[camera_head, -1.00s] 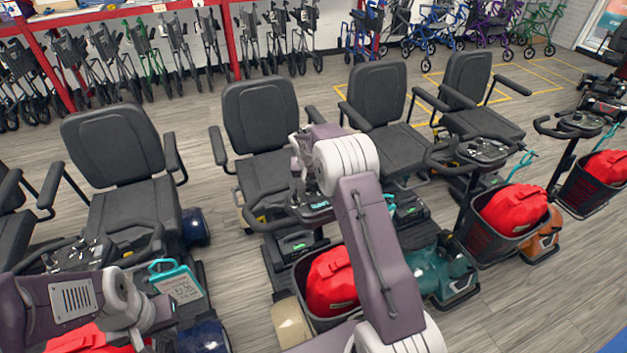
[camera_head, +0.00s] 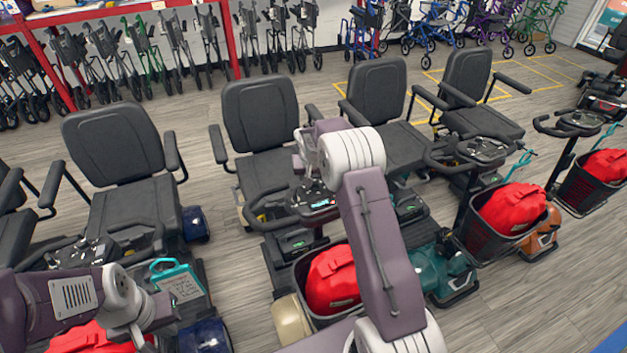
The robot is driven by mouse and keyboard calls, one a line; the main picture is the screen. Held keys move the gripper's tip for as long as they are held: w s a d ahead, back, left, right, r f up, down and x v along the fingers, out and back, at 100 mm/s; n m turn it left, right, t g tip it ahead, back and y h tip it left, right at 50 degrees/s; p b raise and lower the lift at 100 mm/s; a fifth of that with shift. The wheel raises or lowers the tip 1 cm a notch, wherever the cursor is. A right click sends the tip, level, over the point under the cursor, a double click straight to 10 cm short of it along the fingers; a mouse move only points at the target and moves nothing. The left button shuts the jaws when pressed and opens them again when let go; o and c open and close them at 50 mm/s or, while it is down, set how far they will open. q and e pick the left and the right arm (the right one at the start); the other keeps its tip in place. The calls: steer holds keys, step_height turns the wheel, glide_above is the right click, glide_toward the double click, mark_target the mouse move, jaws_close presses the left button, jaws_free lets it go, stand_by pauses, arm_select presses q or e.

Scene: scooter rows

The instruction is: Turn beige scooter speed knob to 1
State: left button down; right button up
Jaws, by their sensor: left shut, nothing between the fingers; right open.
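The beige scooter (camera_head: 292,320) stands in the middle, with a beige front fender, a black seat and a red bag in its front basket. Its dark handlebar console (camera_head: 275,218) carries a small lit cyan display (camera_head: 320,204). The speed knob is too small or hidden to make out. My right gripper (camera_head: 315,190) is open over the console, partly hidden by its own wrist; I cannot tell whether it touches anything. My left gripper (camera_head: 165,305) is shut and empty at the lower left, in front of the blue scooter (camera_head: 205,336).
A teal scooter (camera_head: 447,265) stands just right of the beige one, and an orange one (camera_head: 545,235) beyond it. Folded walkers (camera_head: 180,50) line the back. Open floor lies behind the seats.

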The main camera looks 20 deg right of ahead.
steer(key=v, duration=0.7)
steer(key=shift+s+r, duration=0.15)
steer(key=shift+r, duration=0.05)
steer(key=shift+a, duration=0.1)
